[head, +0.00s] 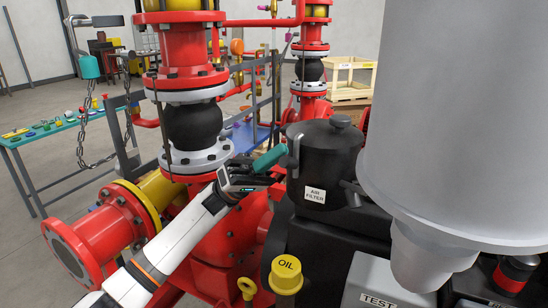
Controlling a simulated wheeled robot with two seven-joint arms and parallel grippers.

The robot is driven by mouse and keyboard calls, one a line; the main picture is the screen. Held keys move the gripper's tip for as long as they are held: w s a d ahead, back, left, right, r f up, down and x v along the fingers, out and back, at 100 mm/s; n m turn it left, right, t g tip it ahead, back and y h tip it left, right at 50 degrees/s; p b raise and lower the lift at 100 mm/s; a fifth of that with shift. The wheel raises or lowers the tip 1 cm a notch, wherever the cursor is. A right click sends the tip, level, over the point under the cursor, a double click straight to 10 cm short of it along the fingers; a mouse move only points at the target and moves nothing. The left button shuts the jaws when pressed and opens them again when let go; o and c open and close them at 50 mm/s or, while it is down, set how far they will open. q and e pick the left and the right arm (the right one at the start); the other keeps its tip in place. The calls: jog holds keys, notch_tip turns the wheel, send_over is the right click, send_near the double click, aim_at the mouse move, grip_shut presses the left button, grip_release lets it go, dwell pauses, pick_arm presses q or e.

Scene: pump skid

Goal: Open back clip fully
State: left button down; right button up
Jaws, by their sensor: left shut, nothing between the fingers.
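The black air filter housing (325,165) with its round lid stands right of centre in the head view, with a white AIR FILTER label on its front. A grey clip (296,150) shows at the housing's left edge, beside a teal handle-like piece (270,157). I cannot tell whether these two are joined, or how far the clip is open. Another dark clip (352,193) is on the housing's right front. My left gripper (273,181) is shut and empty, just left of the housing and below the teal piece; contact is unclear. My right gripper is out of view.
Red pipes with a black rubber joint (193,125) stand behind and left of my left arm. A yellow OIL cap (286,273) and a grey TEST box (378,285) are below the housing. A large pale grey shape close to the camera hides the right side.

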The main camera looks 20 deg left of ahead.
pick_arm(q)
jog(key=f+m+g+y+b, duration=0.1)
jog(key=m+g+y+b, duration=0.1)
jog(key=m+g+b, duration=0.3)
jog(key=s+f+m+g+y+b, duration=0.1)
jog(key=m+g+y+b, duration=0.2)
jog(key=m+g+b, duration=0.2)
jog(key=s+a+f+m+g+y+b, duration=0.1)
jog(key=f+m+g+y+b, duration=0.1)
jog(key=m+g+b, duration=0.3)
jog(key=shift+a+m+g+y, duration=0.1)
jog(key=shift+m+g+y, duration=0.6)
jog(key=shift+m+g, duration=1.6)
jog(key=b+v, duration=0.2)
jog(key=v, duration=0.5)
jog(key=shift+w+a+m+t, duration=0.25)
jog(key=shift+m+t, duration=0.15)
jog(key=shift+f, duration=0.1)
